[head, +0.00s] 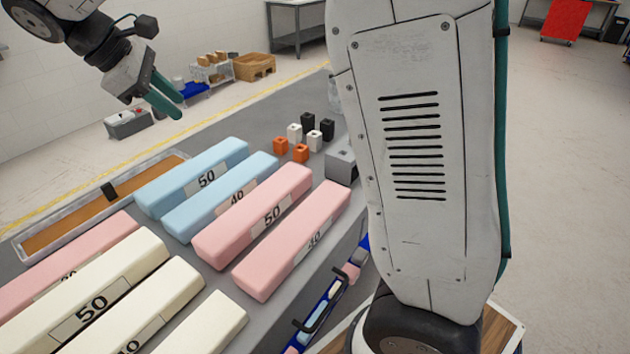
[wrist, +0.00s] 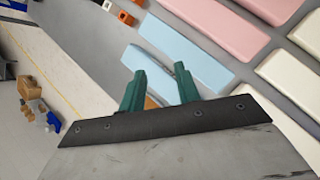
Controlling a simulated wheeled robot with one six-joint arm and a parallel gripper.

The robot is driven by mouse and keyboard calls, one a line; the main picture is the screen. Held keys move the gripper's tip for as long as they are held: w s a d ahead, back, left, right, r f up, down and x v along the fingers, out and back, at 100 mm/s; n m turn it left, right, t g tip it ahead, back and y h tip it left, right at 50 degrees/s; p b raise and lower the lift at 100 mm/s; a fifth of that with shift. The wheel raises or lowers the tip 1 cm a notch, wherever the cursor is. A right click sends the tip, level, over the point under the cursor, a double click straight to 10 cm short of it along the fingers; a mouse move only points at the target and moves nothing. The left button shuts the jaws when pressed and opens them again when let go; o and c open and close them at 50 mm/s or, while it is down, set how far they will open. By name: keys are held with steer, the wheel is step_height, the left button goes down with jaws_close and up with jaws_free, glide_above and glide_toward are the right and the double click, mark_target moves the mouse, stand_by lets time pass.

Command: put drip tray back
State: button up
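A long shallow tray (head: 60,232) with a grey rim and a brown-orange inside lies along the far left edge of the grey table in the head view. I take it to be the drip tray.
Blue foam blocks (head: 193,178), pink blocks (head: 252,215) and cream blocks (head: 92,303) fill the table beside the tray. Several small cubes (head: 300,152) and a grey block (head: 341,166) stand at the far end. A wooden crate (head: 255,67) is beyond.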

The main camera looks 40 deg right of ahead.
steer(key=s+d+r+m+y, duration=0.2)
steer(key=s+d+m, duration=0.1)
steer(key=s+d, duration=0.4)
steer(key=s+d+f+m+y, duration=0.1)
steer(key=s+f+m, duration=0.1)
steer(key=s, duration=0.5)
steer(key=s+d+f+m+t+y, duration=0.1)
steer(key=s+f+m+y, duration=0.1)
steer(key=s, duration=0.6)
steer(key=s+d+f+m+y, duration=0.1)
steer(key=s+f+m, duration=0.3)
steer(key=s, duration=0.4)
steer(key=shift+s+d+m+t+y, duration=0.2)
steer(key=shift+d+m+t+y, duration=0.1)
steer(key=shift+d+m, duration=0.3)
